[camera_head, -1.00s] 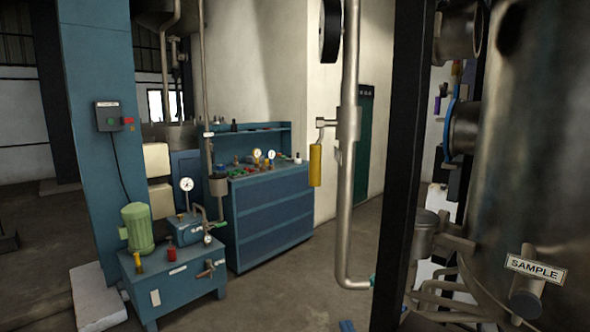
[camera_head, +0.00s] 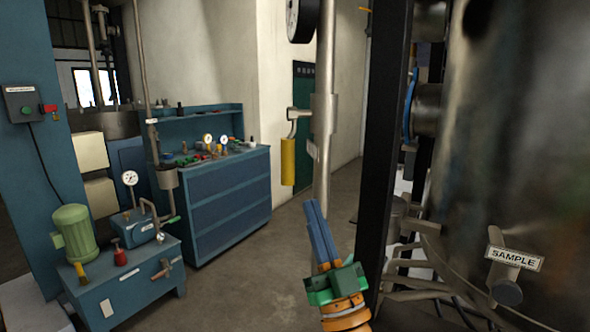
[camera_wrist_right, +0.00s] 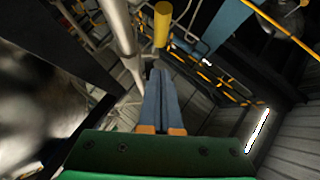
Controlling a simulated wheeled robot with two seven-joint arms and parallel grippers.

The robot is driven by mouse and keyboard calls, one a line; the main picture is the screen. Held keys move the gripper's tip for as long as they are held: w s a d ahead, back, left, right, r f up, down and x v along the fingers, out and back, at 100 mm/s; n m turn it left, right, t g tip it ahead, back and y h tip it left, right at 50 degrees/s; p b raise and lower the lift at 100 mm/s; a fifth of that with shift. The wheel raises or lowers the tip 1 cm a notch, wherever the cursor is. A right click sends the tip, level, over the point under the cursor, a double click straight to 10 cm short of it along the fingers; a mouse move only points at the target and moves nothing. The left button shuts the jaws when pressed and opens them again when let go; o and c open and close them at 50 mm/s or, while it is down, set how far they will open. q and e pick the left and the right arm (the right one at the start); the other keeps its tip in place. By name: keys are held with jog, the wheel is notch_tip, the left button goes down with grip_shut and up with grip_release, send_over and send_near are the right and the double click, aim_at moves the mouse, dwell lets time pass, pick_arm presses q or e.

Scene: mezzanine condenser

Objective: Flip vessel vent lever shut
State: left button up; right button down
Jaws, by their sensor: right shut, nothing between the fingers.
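A lever with a thick yellow handle (camera_head: 288,160) hangs straight down from a small fitting on the left side of a vertical grey pipe (camera_head: 325,110). I take it for the vent lever; no label on it is legible. My right gripper (camera_head: 313,208) has blue fingers pressed together, pointing up, with nothing between them. It is below and right of the yellow handle in the head view, in front of the pipe's lower part. In the right wrist view, the yellow handle (camera_wrist_right: 162,25) is beyond the shut blue fingertips (camera_wrist_right: 158,75), with a visible gap. My left gripper is not in view.
A black upright post (camera_head: 383,150) and a large metal vessel (camera_head: 510,120) with a SAMPLE tag (camera_head: 515,259) stand on the right. A blue cabinet (camera_head: 230,200) and a pump bench (camera_head: 130,285) stand on the left. Floor between is clear.

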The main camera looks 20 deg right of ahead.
aim_at(290, 158)
jog(key=w+r+p, duration=0.1)
jog(key=w, duration=0.1)
jog(key=w+r+p, duration=0.1)
jog(key=w, duration=0.2)
jog(key=w+r, duration=0.2)
jog(key=shift+w+a+p, duration=0.25)
jog(key=shift+w+p, duration=0.05)
jog(key=shift+p, duration=0.1)
jog(key=shift+h, duration=0.3)
